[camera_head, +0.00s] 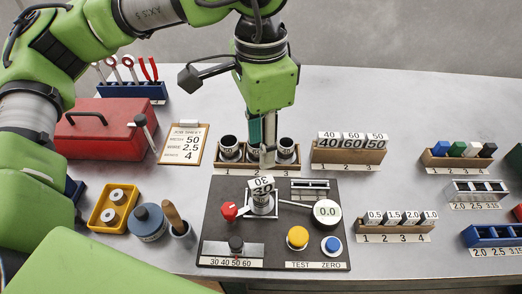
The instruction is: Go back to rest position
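My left arm comes in from the left. Its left gripper (266,158) points down over the middle cup of a wooden rack (230,166) marked 1 2 3. The gripper hides much of that cup; I cannot tell whether it touches it or how far apart the fingers are. Dark cups stand left (229,145) and right (287,147) in the rack. My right gripper is not in view.
A black test panel (215,225) with a red knob (229,210), yellow button (297,237) and blue button (332,244) lies in front. A red toolbox (95,132) and clipboard (184,144) lie left. Several labelled racks (347,156) stand right. Grey table shows between.

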